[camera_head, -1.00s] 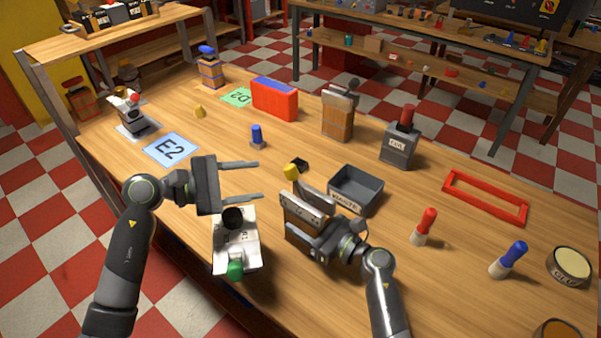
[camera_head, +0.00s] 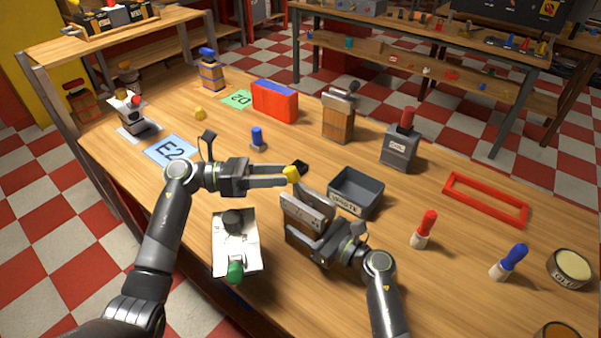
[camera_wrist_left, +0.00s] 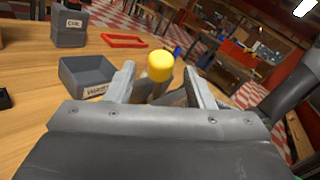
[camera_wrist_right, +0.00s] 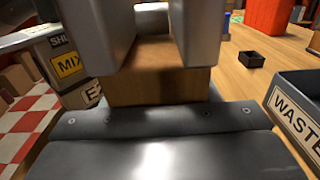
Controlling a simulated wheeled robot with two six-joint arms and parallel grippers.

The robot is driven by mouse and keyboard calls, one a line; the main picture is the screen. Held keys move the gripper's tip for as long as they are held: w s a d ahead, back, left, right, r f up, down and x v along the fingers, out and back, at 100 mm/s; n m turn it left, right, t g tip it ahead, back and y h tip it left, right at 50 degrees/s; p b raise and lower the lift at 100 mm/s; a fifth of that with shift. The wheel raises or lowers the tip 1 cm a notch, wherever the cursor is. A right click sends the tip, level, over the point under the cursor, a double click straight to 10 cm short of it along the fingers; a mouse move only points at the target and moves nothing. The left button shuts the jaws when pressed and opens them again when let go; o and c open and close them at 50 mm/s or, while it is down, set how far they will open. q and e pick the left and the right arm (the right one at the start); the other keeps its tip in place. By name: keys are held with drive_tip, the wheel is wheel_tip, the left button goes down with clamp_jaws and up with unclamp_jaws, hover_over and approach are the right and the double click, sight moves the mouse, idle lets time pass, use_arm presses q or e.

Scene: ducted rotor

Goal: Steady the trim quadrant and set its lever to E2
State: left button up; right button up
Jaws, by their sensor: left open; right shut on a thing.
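The device I take to be the trim quadrant has a wooden body (camera_head: 296,236) and a lever with a yellow knob (camera_head: 291,173). My right gripper (camera_head: 308,210) is shut on the body, and the wood (camera_wrist_right: 155,85) fills its jaws in the right wrist view. My left gripper (camera_head: 286,176) is open with its fingertips at the yellow knob. In the left wrist view the knob (camera_wrist_left: 160,66) shows between the parted fingers; I cannot tell if they touch it. A blue card (camera_head: 171,149) marked E2 lies further left. The lever's shaft is mostly hidden.
A white device (camera_head: 235,240) with a green knob stands close left of the quadrant. A grey WASTE bin (camera_head: 355,193) stands close right, and a small black box (camera_head: 300,165) lies behind.

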sight(297, 188)
use_arm(q)
drive_tip(key=d, duration=0.5)
drive_tip(key=shift+w+d, duration=0.25)
drive_tip(key=shift+d, duration=0.1)
clamp_jaws()
